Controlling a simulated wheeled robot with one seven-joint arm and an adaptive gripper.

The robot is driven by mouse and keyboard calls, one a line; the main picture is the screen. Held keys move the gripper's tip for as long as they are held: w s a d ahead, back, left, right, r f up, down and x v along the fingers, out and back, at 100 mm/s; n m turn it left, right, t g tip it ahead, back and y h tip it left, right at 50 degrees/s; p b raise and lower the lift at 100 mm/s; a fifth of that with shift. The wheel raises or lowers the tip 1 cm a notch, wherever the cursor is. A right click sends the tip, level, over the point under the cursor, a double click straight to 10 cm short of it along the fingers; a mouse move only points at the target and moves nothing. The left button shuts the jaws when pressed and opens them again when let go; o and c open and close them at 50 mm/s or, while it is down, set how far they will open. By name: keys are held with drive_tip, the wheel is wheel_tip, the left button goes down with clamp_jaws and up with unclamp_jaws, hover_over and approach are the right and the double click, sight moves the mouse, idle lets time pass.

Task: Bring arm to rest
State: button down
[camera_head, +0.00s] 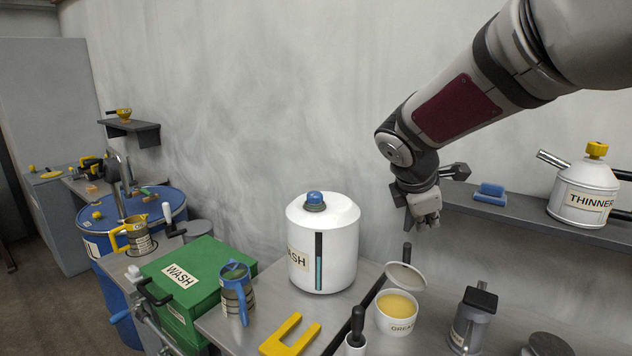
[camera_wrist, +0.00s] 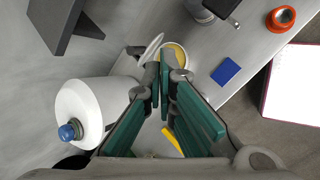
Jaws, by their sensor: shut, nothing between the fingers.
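My arm reaches in from the upper right of the head view and bends down at the wrist. My gripper (camera_head: 424,220) hangs above the metal bench, near the wall and over the grease tub (camera_head: 397,312). In the wrist view my gripper (camera_wrist: 165,62) has its green-padded fingers together at the tips, with nothing between them. The tub (camera_wrist: 176,52) shows partly behind the fingertips there.
A white WASH jug (camera_head: 322,245) stands left of my gripper. A shelf (camera_head: 540,222) with a THINNER can (camera_head: 583,190) and blue block (camera_head: 490,193) is at right.

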drive_tip(key=s+a+m+y+b, duration=0.1)
drive_tip(key=s+a+m+y, duration=0.1)
drive_tip(key=s+m, duration=0.6)
drive_tip(key=s+a+m+y+b, duration=0.1)
drive_tip(key=s+m, duration=0.8)
drive_tip(key=s, duration=0.9)
drive_tip(key=shift+s+a+m+y, duration=0.3)
drive_tip(key=shift+s+a+y, duration=0.15)
drive_tip(key=shift+y, duration=0.55)
